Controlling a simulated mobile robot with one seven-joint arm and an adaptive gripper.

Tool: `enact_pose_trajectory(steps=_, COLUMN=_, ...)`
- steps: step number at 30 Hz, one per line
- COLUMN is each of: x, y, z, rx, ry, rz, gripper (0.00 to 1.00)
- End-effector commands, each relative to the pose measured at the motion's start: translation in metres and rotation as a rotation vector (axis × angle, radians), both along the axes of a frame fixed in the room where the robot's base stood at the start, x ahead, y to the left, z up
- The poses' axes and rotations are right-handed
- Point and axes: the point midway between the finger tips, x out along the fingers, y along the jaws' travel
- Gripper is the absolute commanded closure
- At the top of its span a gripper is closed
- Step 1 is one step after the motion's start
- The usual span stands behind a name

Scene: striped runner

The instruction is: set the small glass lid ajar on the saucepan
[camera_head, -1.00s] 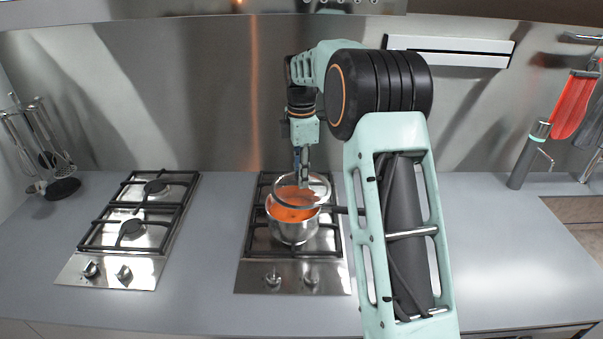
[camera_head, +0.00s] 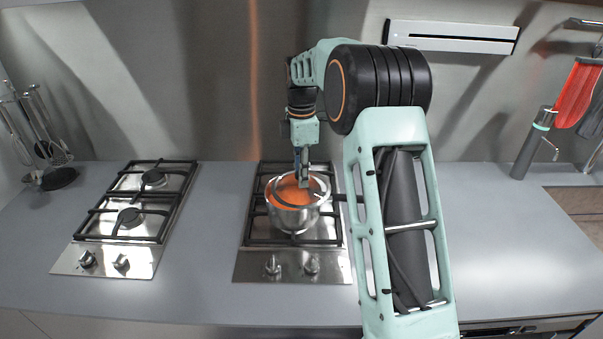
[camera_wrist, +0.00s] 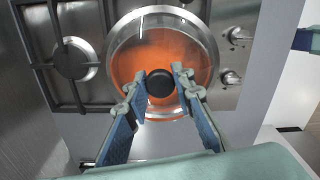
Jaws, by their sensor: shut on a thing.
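The saucepan (camera_head: 291,217) is steel, holds something orange, and stands on the right-hand hob. The small glass lid (camera_head: 312,186) is clear and round, at the height of the pan's rim and set a little to the right, with orange showing at the left. I cannot tell whether it touches the rim. My gripper (camera_head: 303,183) is above the pan. In the wrist view, my gripper (camera_wrist: 160,86) is shut on the lid's black knob (camera_wrist: 160,83), one finger on each side. The glass lid (camera_wrist: 160,48) covers most of the orange there.
The saucepan handle (camera_head: 341,197) points right, partly behind my arm. A second hob (camera_head: 130,216) on the left is empty. Utensils (camera_head: 45,150) hang at the far left. The grey counter (camera_head: 210,235) between the hobs is clear.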

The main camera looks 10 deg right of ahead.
Motion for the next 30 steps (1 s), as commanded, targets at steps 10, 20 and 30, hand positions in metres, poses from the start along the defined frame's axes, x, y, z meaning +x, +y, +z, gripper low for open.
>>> enact_pose_trajectory(steps=10, x=0.0, y=-0.0001, z=0.0006, rx=0.0, ry=-0.001, rz=0.0, gripper=1.0)
enact_pose_trajectory(steps=20, x=-0.0001, y=0.0001, z=-0.0022, rx=0.0, ry=0.0, rz=0.0, gripper=1.0)
enact_pose_trajectory(steps=30, x=0.0, y=0.0003, z=-0.0027, rx=0.0, ry=0.0, rz=0.0, gripper=0.61)
